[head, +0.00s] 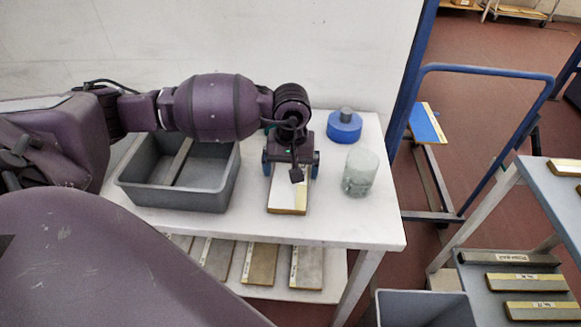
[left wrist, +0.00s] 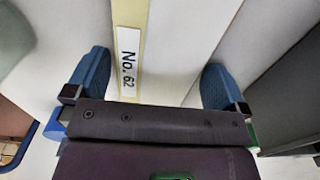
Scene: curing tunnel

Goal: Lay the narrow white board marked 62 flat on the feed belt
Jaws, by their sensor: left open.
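The narrow white board (head: 287,196) lies on a white table (head: 350,228), its near end pointing toward me. In the left wrist view the board (left wrist: 175,45) has a cream strip along one side with a label reading No. 62. My left gripper (head: 291,167) is directly above the board and hides its far part. Its blue fingers are open, one on each side of the board, and it shows in the left wrist view too (left wrist: 155,88). I cannot tell whether they touch the table. No feed belt can be made out. My right gripper is not in view.
A grey bin (head: 203,201) stands left of the board. A blue lidded container (head: 344,127) and a translucent jar (head: 360,172) stand to its right. Several boards lie on the shelf below. A blue-framed trolley (head: 485,72) and a rack of boards (head: 525,283) are at the right.

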